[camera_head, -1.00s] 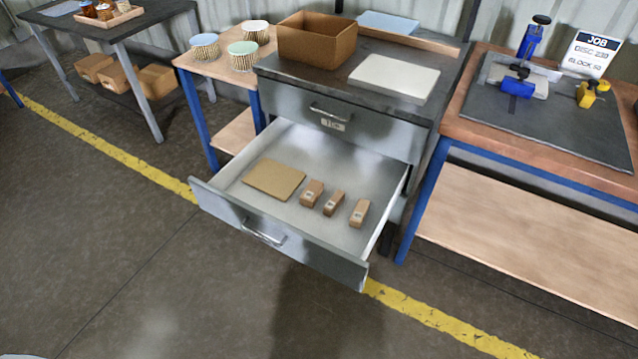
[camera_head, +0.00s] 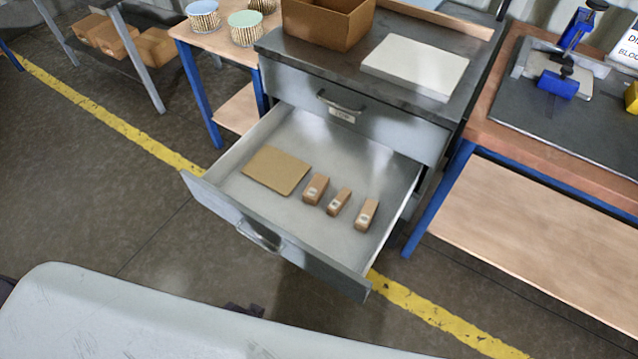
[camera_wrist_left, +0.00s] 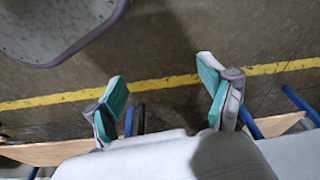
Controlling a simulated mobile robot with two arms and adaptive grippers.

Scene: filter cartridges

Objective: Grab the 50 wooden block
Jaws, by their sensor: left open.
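Three small wooden blocks lie apart in a row in the open lower drawer (camera_head: 225,212) in the head view: a left block (camera_head: 316,189), a middle block (camera_head: 339,202) and a right block (camera_head: 367,215). Each has a small pale label, too small to read, so I cannot tell which is the 50. My left gripper (camera_wrist_left: 163,88) is open and empty in the left wrist view, above the floor with its green-padded fingers spread. The blocks do not show in that view. My left fingers are outside the head view, and my right gripper is in neither view.
A flat tan sheet (camera_head: 276,170) lies left of the blocks. The cabinet top holds a cardboard box (camera_head: 318,20) and a white slab (camera_head: 414,66). A workbench (camera_head: 570,140) stands to the right.

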